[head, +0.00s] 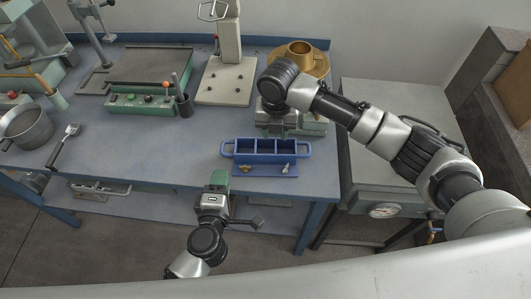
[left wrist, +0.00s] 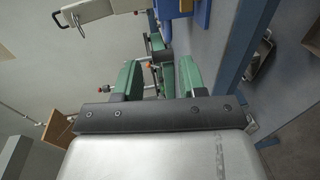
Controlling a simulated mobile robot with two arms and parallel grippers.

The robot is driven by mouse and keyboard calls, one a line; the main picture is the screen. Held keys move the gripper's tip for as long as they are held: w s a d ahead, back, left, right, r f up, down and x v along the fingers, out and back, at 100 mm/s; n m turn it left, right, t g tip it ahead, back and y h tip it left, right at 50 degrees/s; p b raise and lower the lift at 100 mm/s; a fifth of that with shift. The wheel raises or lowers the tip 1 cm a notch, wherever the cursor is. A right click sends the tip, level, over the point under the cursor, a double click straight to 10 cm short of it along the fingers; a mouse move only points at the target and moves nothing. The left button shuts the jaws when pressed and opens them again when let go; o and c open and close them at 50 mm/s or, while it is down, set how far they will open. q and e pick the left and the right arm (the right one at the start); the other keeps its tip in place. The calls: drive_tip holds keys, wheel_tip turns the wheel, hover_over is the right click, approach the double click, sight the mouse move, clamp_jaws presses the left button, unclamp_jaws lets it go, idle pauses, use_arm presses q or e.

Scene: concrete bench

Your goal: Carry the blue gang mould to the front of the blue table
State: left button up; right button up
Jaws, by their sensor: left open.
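The blue gang mould (head: 265,148) stands upright on the blue table (head: 185,155), near its front right part. It has three open, empty-looking compartments in a row and a loop handle at each end. My left gripper (head: 218,180) has green fingers and is at the table's front edge, in front and to the left of the mould, apart from it. In the left wrist view its green fingers (left wrist: 161,78) are spread with nothing between them. My right arm reaches in from the right, over the grey-green equipment behind the mould; its fingers cannot be made out.
A blue strip with small fittings (head: 268,170) lies just in front of the mould. A brass pot (head: 299,54), a white stand (head: 226,82) and a green control box (head: 142,103) stand behind. A pan (head: 27,126) is at left. The table's front middle is clear.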

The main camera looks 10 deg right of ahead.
sight(265, 156)
drive_tip(key=shift+w+d+r+n, duration=0.25)
drive_tip(key=shift+w+d+n, duration=0.05)
drive_tip(key=shift+w, duration=0.05)
use_arm(q)
drive_tip(key=shift+a+f+n+y, duration=0.25)
drive_tip(key=shift+f+n+y, duration=0.05)
drive_tip(key=shift+f, duration=0.2)
drive_tip(key=x, duration=1)
drive_tip(key=shift+w+d+f, duration=0.1)
drive_tip(key=shift+w+f, duration=0.1)
drive_tip(key=shift+w, duration=0.15)
use_arm(e)
wheel_tip(265, 156, down, 11)
drive_tip(key=shift+r, duration=0.1)
use_arm(q)
drive_tip(key=shift+c, duration=0.3)
use_arm(e)
drive_tip(key=shift+c, duration=0.3)
use_arm(q)
drive_tip(key=c, duration=0.5)
use_arm(e)
drive_tip(key=c, duration=0.5)
use_arm(q)
drive_tip(key=shift+s+f, duration=0.1)
clamp_jaws()
use_arm(e)
clamp_jaws()
use_arm(q)
drive_tip(key=shift+g, duration=0.3)
